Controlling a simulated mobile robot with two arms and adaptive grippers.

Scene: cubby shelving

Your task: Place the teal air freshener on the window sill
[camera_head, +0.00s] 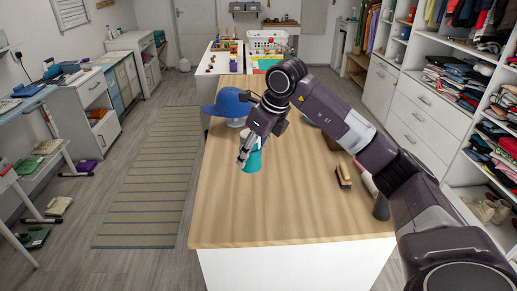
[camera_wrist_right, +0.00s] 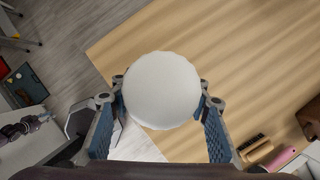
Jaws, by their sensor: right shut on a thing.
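The teal air freshener (camera_head: 252,161) stands at the left part of the wooden table, with a white upper part. My right gripper (camera_head: 246,152) reaches down to it from the right and is shut on it. In the right wrist view, its round white top (camera_wrist_right: 163,90) fills the space between the two blue-padded fingers (camera_wrist_right: 160,125). The teal body is hidden there below the top. I cannot make out a window sill for certain in either view. My left gripper does not show in the head view.
The wooden table top (camera_head: 225,215) is clear in front. A blue cap (camera_head: 228,103) stands just behind the air freshener. A brush (camera_head: 343,176) lies to the right. A striped rug (camera_head: 150,180) lies on the floor at left. Shelves with clothes (camera_head: 450,85) line the right wall.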

